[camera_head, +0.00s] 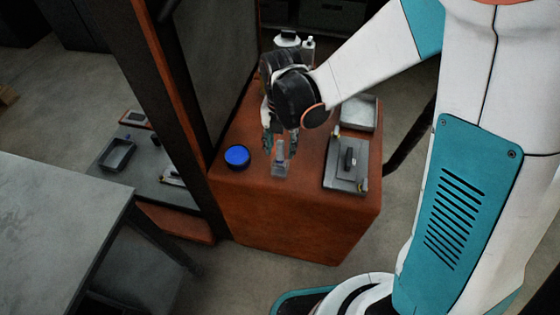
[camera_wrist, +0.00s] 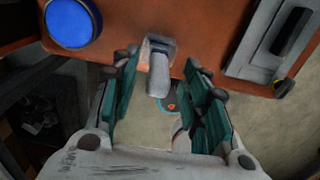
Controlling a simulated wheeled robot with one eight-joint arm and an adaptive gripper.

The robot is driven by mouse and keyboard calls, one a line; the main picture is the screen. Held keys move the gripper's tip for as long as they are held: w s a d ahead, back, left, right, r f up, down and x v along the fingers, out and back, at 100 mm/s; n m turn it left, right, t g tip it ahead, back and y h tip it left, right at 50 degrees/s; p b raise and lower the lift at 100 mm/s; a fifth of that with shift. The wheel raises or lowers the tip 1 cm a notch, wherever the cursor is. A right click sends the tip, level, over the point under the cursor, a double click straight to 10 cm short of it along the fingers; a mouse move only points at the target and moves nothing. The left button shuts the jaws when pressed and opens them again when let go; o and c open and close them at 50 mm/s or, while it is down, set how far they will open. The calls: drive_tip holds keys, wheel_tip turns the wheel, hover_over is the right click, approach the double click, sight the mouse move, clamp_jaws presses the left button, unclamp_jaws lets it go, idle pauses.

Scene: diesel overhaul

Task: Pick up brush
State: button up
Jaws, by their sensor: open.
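What I take to be the brush is a small upright piece with a grey end (camera_wrist: 158,80), in a small clear holder (camera_wrist: 168,47) near the front edge of the red-brown cabinet top. In the head view the clear holder (camera_head: 280,171) shows just below my gripper (camera_head: 279,143). In the wrist view my gripper (camera_wrist: 162,72) is open, with one teal finger on each side of the grey end. I see no firm contact. The brush's bristles cannot be made out.
A blue round lid (camera_head: 237,156) lies on the cabinet top (camera_head: 300,215) to the left. A grey plate with a black-handled block (camera_head: 346,172) and a shallow tray (camera_head: 359,112) are to the right. A dark post (camera_head: 165,120) stands left of the cabinet. A grey table (camera_head: 55,225) is at lower left.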

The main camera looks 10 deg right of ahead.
sight(280, 155)
wheel_tip(280, 155, down, 5)
drive_tip(key=shift+a+b, duration=0.15)
drive_tip(key=shift+b, duration=1.05)
drive_tip(key=shift+r, duration=0.1)
clamp_jaws()
wheel_tip(280, 155, up, 20)
drive_tip(key=p, duration=1.4)
